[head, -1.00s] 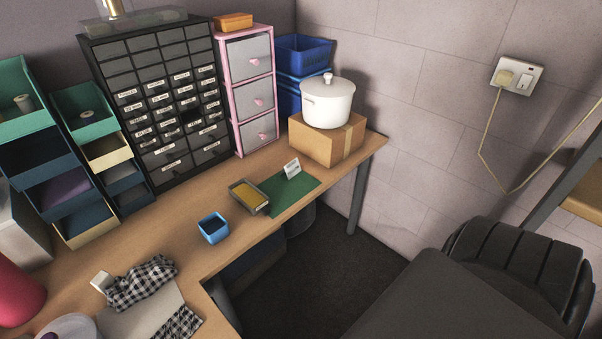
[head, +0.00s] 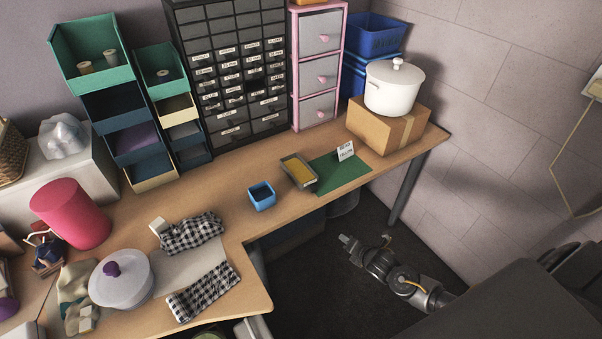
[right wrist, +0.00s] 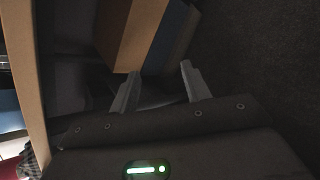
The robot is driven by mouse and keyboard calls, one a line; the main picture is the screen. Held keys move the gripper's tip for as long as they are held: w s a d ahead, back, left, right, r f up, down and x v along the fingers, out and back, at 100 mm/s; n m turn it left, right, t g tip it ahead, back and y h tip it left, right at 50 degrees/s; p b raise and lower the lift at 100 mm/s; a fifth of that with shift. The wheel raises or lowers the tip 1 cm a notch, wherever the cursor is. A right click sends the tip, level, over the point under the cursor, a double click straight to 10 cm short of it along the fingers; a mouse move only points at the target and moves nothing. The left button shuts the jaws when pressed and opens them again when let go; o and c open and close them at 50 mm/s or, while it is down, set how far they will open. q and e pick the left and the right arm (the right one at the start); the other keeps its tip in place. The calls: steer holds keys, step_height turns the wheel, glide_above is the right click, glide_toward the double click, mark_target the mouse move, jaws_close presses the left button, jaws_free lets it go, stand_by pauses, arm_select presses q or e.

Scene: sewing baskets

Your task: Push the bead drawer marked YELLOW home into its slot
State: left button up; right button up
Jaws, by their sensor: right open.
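A small grey drawer (head: 287,159) with yellow contents lies on the table, its right end at the edge of a green mat (head: 335,181). I can read no marking on it. The black drawer cabinet (head: 183,60) stands against the wall behind, with many labelled drawers. A darker gap (head: 254,87) shows among its drawers and looks like an empty slot. My right gripper (head: 346,240) is low at the right, beyond the table's front edge and apart from the drawer. In the right wrist view its two fingers (right wrist: 160,86) are apart, with nothing held. My left gripper is not in view.
A white card (head: 346,151) stands on the mat. A blue open box (head: 261,202) sits left of the drawer. A carton (head: 378,132) bearing a white pot (head: 390,92) stands at the right end. Checked cloth (head: 193,233) lies at the front left.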

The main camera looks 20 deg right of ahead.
steer(key=w+a+r+n+t+y, duration=0.1)
steer(key=w+a+r+n+t, duration=0.2)
steer(key=r+n, duration=0.6)
steer(key=n+y, duration=0.1)
steer(key=n, duration=0.2)
glide_toward(315, 189)
steer(key=p+x, duration=0.1)
steer(key=x, duration=0.2)
steer(key=shift+w+f, duration=0.3)
steer(key=shift+w, duration=0.35)
steer(key=p+x, duration=0.1)
steer(key=x, duration=0.3)
steer(key=shift+w+f, duration=0.1)
steer(key=shift+f, duration=0.05)
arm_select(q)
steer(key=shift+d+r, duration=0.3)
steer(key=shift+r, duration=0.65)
arm_select(e)
jaws_close()
